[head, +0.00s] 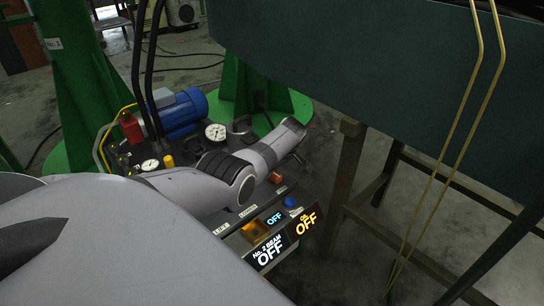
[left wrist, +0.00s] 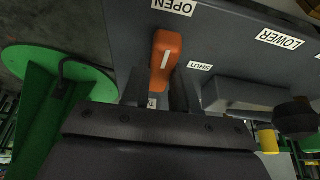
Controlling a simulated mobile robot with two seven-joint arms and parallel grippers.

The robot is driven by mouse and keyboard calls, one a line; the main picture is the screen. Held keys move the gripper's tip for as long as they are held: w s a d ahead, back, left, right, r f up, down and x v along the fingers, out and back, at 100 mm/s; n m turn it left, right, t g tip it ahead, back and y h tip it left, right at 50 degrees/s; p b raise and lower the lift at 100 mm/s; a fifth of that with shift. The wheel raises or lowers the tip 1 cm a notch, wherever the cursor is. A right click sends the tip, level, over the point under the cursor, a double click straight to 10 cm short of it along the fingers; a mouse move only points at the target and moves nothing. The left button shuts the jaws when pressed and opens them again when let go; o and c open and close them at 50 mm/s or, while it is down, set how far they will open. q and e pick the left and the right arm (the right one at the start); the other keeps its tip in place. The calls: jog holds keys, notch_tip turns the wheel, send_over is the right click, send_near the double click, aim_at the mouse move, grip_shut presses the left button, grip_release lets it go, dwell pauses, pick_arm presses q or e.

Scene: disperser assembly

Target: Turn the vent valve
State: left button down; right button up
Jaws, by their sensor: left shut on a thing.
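The vent valve's orange handle (left wrist: 166,52) with a white line shows in the left wrist view, on a dark panel. Its long axis runs up the picture, with its upper end toward the OPEN label (left wrist: 174,7). The SHUT label (left wrist: 200,66) is to its right. My left gripper (left wrist: 160,88) is shut on the lower part of the handle, one finger on each side. In the head view my left gripper (head: 299,152) is over the right end of the control panel, near an orange part (head: 275,178). My right gripper is not in view.
A blue motor (head: 183,112), a pressure gauge (head: 215,132) and black hoses stand behind my left arm. Lit OFF displays (head: 307,222) and a blue knob (head: 290,202) are at the panel's front. A green tank (head: 400,70) on a brown frame stands to the right.

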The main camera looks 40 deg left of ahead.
aim_at(277, 175)
pick_arm(q)
jog(key=c, duration=0.9)
grip_release()
jog(key=shift+d+r+p, duration=0.1)
jog(key=shift+r+p, duration=0.15)
jog(key=shift+p, duration=0.05)
jog(key=p+v, duration=0.4)
jog(key=v, duration=0.1)
jog(key=shift+p+v, duration=0.65)
jog(key=shift+v, duration=0.1)
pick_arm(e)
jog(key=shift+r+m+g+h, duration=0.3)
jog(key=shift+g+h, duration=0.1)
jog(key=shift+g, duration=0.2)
